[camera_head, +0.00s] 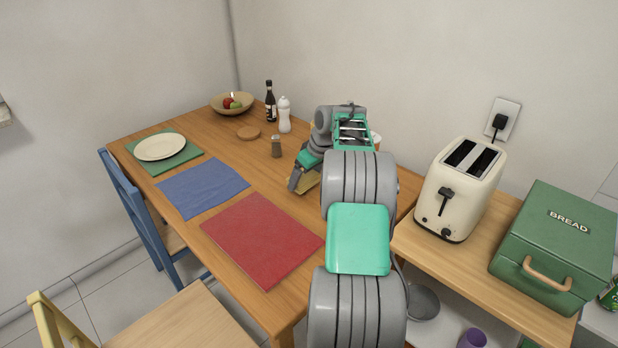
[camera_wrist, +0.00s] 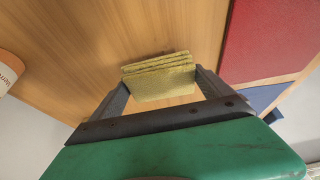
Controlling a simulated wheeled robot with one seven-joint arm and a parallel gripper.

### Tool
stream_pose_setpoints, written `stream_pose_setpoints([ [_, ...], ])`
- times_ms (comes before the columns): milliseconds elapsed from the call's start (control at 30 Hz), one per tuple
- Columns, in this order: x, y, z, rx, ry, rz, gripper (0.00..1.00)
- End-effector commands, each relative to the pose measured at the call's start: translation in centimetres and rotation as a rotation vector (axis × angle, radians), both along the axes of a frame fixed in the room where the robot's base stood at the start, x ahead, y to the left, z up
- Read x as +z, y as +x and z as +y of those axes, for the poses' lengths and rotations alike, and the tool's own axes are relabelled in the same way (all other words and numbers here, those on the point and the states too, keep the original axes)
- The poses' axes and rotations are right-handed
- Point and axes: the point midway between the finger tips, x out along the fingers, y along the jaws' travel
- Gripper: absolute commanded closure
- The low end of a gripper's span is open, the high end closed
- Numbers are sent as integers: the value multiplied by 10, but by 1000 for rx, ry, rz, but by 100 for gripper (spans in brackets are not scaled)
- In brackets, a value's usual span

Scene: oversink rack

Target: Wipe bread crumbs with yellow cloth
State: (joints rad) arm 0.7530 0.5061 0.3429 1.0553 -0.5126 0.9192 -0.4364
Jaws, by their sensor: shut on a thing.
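The yellow cloth (camera_wrist: 158,82) is a folded, layered pad between the two fingers of my gripper (camera_wrist: 163,88) in the wrist view. My gripper is shut on it. In the head view my gripper (camera_head: 296,181) points down at the wooden table (camera_head: 220,155), and part of the yellow cloth (camera_head: 306,184) shows beside it, low at the tabletop. I cannot tell whether the cloth touches the wood. I can make out no bread crumbs in either view; my arm hides part of the table's right side.
A red mat (camera_head: 262,238), a blue mat (camera_head: 202,187) and a plate (camera_head: 160,146) on a green mat lie along the near side. A pepper shaker (camera_head: 276,147), white bottle (camera_head: 284,115), dark bottle (camera_head: 270,102) and fruit bowl (camera_head: 231,103) stand farther back. A toaster (camera_head: 456,195) stands right.

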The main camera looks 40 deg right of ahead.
Motion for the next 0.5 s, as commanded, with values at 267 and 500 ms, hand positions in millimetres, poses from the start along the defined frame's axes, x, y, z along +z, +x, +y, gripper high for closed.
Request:
stream_pose_setpoints([
  [267, 29, 3, 6, 10, 0, 0, 42],
  [500, 50, 4, 8, 14, 1, -1, 42],
])
